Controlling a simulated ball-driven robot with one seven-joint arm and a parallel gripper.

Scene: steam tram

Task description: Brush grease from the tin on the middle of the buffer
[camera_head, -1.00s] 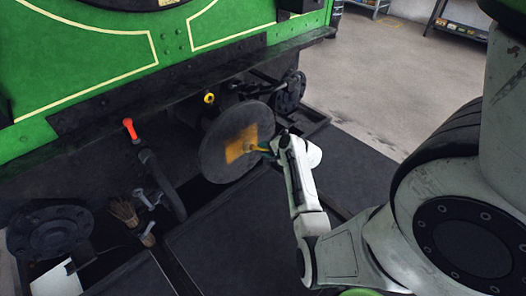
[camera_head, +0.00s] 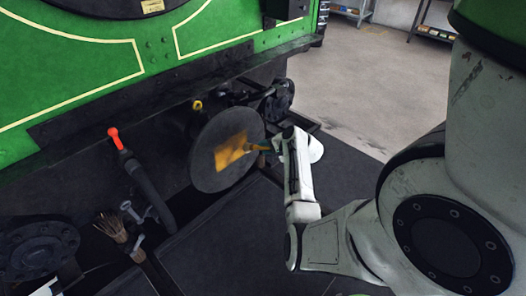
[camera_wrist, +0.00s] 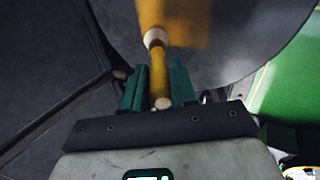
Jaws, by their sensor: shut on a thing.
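The buffer (camera_head: 207,170) is a dark grey round disc on the front of the green tram. A yellow-orange grease patch (camera_head: 231,152) covers its middle. My gripper (camera_head: 277,146) is just right of the disc. It is shut on a brush (camera_wrist: 159,77) with a yellow handle, held between green finger pads in the wrist view. The brush's pale head points at the buffer face, at the lower edge of the grease patch in the wrist view. I cannot tell if the bristles touch. I cannot make out the grease tin.
A red-tipped hose (camera_head: 138,170) hangs left of the buffer. A bristle brush (camera_head: 111,226) and metal fittings (camera_head: 133,211) are at lower left. A second dark round flange (camera_head: 40,250) is further left. Open floor (camera_head: 352,88) lies right, with shelves behind.

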